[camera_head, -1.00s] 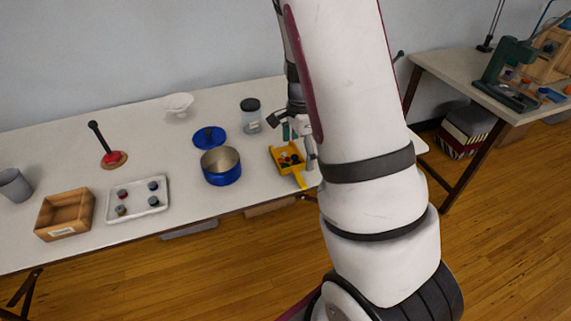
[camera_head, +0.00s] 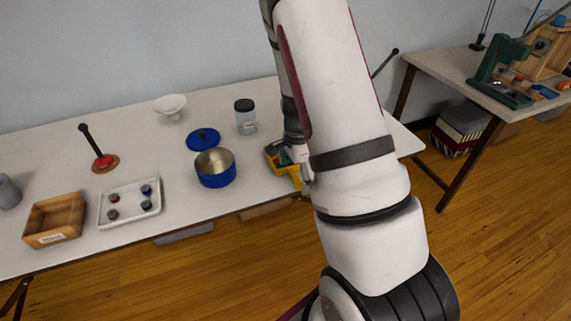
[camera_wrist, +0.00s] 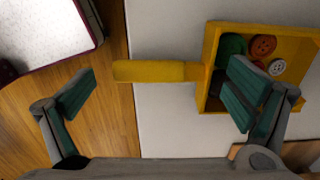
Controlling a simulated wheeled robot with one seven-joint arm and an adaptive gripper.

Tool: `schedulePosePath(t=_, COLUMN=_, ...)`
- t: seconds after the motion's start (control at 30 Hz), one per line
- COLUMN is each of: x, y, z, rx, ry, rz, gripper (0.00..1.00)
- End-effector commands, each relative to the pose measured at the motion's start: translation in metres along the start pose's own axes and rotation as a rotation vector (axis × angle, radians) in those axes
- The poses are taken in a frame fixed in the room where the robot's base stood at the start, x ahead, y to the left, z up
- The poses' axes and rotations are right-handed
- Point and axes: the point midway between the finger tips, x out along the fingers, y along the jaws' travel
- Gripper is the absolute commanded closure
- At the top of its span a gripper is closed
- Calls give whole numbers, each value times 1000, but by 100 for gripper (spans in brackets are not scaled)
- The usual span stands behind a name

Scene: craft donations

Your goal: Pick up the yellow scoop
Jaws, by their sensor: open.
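The yellow scoop (camera_wrist: 158,71) lies on the white table (camera_wrist: 165,125) near its front edge. In the wrist view its handle points left, and its square tray holds several buttons, some red, one whitish, and a green piece.
Left of the scoop stand a blue pot (camera_head: 215,170), its blue lid (camera_head: 203,139) and a clear jar (camera_head: 245,118). Farther left are a white tray (camera_head: 128,219) with several small jars and a wooden box (camera_head: 54,220). A white bowl (camera_head: 170,104) stands at the back.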

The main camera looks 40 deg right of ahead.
Motion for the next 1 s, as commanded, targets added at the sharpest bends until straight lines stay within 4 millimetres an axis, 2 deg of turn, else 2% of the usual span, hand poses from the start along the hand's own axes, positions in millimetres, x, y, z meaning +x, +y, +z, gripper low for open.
schedulePosePath(t=0.03, x=0, y=0, z=0, rx=0, ry=0, rz=0, gripper=3)
schedulePosePath(t=0.2, x=0, y=0, z=0, rx=0, ry=0, rz=0, gripper=41)
schedulePosePath(t=0.3, x=0, y=0, z=0, rx=0, ry=0, rz=0, gripper=60)
schedulePosePath(t=0.67, x=-3, y=0, z=0, rx=-1, ry=0, rz=-1, gripper=60)
schedulePosePath(t=1.0, x=-28, y=-1, z=0, rx=-1, ry=0, rz=-2, gripper=60)
